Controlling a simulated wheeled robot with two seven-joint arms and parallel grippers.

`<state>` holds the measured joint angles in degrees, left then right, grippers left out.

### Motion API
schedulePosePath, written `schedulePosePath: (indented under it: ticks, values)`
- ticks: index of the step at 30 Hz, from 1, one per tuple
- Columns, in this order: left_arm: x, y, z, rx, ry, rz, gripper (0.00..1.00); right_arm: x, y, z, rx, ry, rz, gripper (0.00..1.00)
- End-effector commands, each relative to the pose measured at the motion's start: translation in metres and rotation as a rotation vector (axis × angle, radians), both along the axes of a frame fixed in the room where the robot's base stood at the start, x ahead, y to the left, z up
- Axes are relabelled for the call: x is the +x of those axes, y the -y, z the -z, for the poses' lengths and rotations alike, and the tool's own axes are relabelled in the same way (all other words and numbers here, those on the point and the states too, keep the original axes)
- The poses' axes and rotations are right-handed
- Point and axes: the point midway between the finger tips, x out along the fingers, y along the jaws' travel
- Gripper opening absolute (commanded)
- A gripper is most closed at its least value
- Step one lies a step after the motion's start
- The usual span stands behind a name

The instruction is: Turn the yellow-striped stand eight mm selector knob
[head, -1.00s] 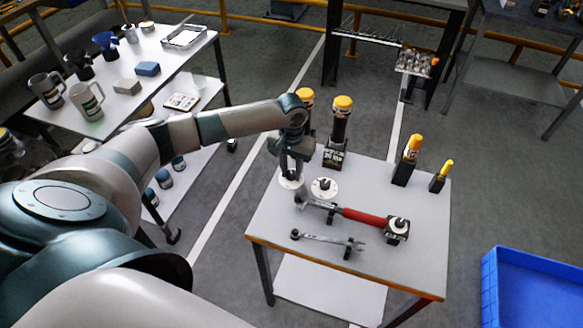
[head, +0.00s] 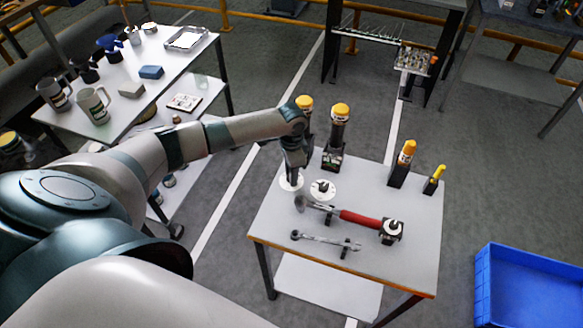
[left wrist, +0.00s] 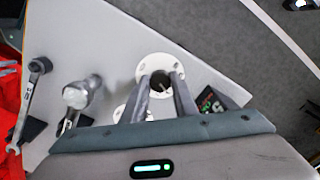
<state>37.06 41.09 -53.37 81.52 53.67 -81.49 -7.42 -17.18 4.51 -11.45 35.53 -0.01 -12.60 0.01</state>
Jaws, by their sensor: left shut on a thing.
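A selector knob with a round white dial plate (head: 290,184) is at the left back of the table. In the left wrist view its white plate (left wrist: 160,64) surrounds a dark knob (left wrist: 160,82). My left gripper (head: 292,168) points down over it, its two fingers (left wrist: 163,88) on either side of the knob, shut on it. The gripper hides most of the knob in the head view. A second white dial with a dark knob (head: 322,190) sits just to the right. I cannot read the markings or make out a yellow stripe. My right gripper is not in view.
Yellow-capped drivers in dark stands (head: 333,160) stand behind the dials; smaller ones (head: 398,177) are at the right. A red-handled torque wrench (head: 360,217) and a spanner (head: 320,239) lie in front. A blue crate (head: 530,285) stands on the floor at right.

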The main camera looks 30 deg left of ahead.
Motion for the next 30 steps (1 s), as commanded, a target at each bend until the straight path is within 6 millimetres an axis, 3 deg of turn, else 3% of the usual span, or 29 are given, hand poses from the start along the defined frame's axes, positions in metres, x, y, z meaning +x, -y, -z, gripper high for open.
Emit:
schedulePosePath:
  ticks: [9, 23, 24, 26, 30]
  values:
    - [0.0013, 0.0, -0.0016, -0.001, 0.003, 0.132, 0.03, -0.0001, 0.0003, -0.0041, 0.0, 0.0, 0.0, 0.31]
    - [0.0017, 0.0001, -0.0015, -0.001, 0.004, 0.151, 0.03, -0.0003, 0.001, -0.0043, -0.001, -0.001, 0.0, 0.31]
    - [0.0017, 0.0001, -0.0015, -0.001, 0.004, 0.151, 0.3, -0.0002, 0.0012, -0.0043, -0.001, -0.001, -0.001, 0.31]
    - [0.0015, 0.0002, -0.0014, -0.001, 0.004, 0.15, 0.44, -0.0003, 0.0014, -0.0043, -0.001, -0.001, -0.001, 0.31]
    - [0.001, 0.0, -0.0009, -0.001, 0.002, 0.15, 0.44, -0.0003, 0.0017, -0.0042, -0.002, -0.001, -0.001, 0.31]
